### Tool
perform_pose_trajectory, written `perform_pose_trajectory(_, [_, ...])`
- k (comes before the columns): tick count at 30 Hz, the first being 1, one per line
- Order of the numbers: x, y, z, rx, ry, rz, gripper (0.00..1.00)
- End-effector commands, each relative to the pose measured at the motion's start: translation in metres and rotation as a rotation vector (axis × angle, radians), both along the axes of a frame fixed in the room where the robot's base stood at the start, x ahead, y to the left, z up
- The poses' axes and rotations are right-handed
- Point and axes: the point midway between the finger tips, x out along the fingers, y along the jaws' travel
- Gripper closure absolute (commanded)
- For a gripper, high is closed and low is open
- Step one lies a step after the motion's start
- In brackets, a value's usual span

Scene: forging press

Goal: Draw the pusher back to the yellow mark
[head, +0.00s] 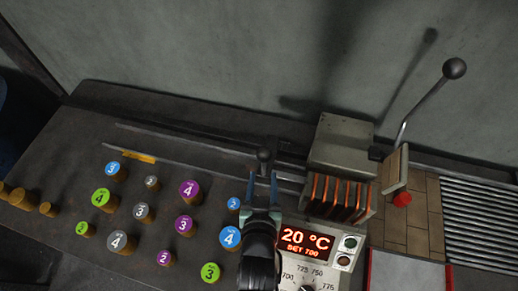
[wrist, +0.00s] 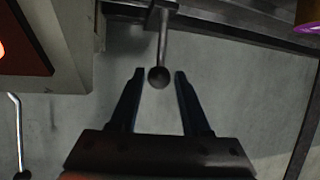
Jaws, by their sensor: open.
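The pusher's dark round knob (head: 264,155) stands on a short stem at the right part of the long rail, just left of the heater box. The yellow mark (head: 137,157) is a short bar on the rail, well to the left of the knob. My gripper (head: 262,178) is open at the knob, one finger on each side. In the wrist view the knob (wrist: 159,77) sits between the open fingertips (wrist: 160,73), with a small gap on both sides. The lower part of the pusher is partly hidden behind my gripper in the head view.
The heater with glowing coils (head: 339,198) stands close right of my gripper, above a 20 °C display (head: 305,242). A lever (head: 428,103) rises further right. Several numbered billets, such as a purple one (head: 189,190), stand on the table (head: 60,150) at left.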

Motion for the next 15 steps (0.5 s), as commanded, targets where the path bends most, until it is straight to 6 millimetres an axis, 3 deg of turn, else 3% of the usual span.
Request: perform_pose_trajectory(15, [0.077, 0.000, -0.030, -0.001, 0.000, 0.002, 0.53])
